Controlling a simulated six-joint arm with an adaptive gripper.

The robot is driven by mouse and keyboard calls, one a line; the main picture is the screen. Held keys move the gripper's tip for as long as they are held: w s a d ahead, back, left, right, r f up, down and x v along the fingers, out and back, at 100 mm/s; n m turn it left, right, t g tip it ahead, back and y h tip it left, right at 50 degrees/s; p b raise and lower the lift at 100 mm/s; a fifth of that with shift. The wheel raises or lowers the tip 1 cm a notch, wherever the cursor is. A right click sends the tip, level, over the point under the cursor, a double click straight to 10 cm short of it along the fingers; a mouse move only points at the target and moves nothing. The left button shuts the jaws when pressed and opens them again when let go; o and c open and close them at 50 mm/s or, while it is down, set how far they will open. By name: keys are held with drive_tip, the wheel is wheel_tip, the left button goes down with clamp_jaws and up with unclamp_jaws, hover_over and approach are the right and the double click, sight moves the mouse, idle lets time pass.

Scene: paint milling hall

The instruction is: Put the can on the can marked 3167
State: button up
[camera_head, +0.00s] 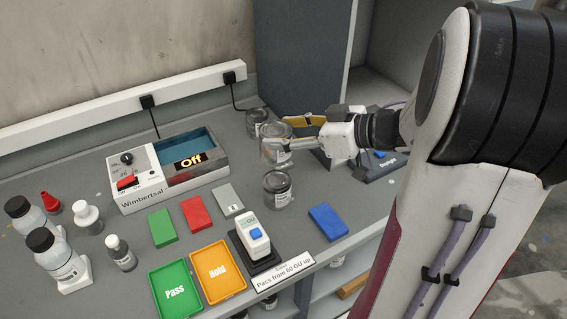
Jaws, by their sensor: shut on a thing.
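My gripper (293,141) reaches in from the right and is shut on a metal can (272,151) with a pale label. The held can is upright or nearly so. A second can (277,191) stands on the bench just in front of and below it in the picture. A third can (256,118) stands behind, close to the wall and partly hidden by the held can. The can labels are too small to read, so I cannot tell which one is marked 3167. I cannot tell how high the held can is above the bench.
A Wimbertsal bath reading Off (144,188) is at left. Green Pass (160,306) and orange Hold (237,288) trays lie in front, beside a gloss meter (254,236). Coloured panels, including a blue one (328,220), lie around. Several bottles (66,258) stand far left.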

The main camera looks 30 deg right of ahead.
sight(290, 159)
drive_tip(key=shift+f, duration=2.05)
drive_tip(key=shift+f, duration=0.1)
drive_tip(key=shift+f, duration=1.75)
drive_tip(key=shift+f, duration=0.2)
drive_tip(key=o, duration=1.4)
drive_tip(key=shift+r, duration=0.15)
drive_tip(key=shift+s+d+r, duration=0.1)
drive_tip(key=shift+v, duration=5.9)
